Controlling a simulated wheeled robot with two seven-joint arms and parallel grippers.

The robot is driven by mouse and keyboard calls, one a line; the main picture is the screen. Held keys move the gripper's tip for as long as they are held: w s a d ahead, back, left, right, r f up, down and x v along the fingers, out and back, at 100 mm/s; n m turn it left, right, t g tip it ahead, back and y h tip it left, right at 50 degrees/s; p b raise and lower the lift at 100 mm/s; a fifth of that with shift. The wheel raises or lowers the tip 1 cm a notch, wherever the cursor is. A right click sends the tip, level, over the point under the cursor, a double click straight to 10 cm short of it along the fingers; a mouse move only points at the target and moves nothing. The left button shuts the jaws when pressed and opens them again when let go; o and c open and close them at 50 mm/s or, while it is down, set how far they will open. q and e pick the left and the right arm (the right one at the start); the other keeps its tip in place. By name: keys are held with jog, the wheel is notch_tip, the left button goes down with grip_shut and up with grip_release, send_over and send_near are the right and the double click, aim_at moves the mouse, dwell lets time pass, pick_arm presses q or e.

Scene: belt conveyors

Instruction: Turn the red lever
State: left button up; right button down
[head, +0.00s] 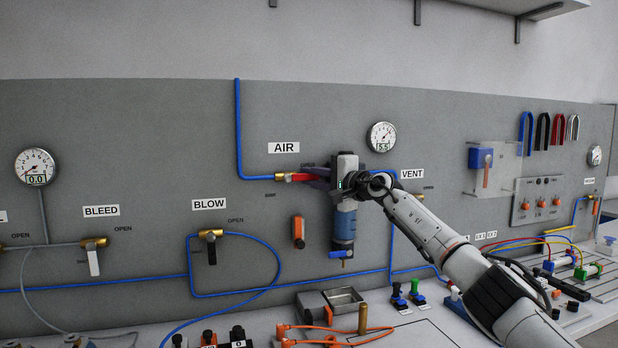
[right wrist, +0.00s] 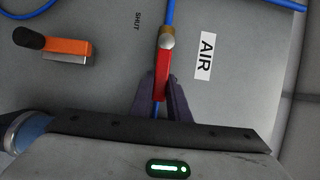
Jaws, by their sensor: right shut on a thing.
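The red lever (right wrist: 162,78) sits on a brass valve on the blue air line, beside the AIR label (right wrist: 205,56). It also shows in the head view (head: 299,177), pointing right from the valve, along the line of the tube. My right gripper (right wrist: 162,98) is shut on the red lever, one dark finger on each side of it. In the head view my right gripper (head: 318,178) reaches in from the right and hides the lever's far end. My left gripper is not in view.
The filter unit with a blue bowl (head: 344,222) is right behind and below my right gripper. An orange-handled part (head: 298,230) is on the panel below the lever. A gauge (head: 381,137) and the VENT label (head: 412,174) are to the right.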

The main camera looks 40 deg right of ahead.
jog(key=shift+r, duration=0.1)
jog(key=c, duration=1.7)
grip_release()
jog(key=shift+s, duration=0.15)
jog(key=shift+s+d, duration=0.1)
jog(key=shift+s, duration=0.2)
jog(key=s+b, duration=0.3)
jog(key=s, duration=0.6)
jog(key=shift+s, duration=0.2)
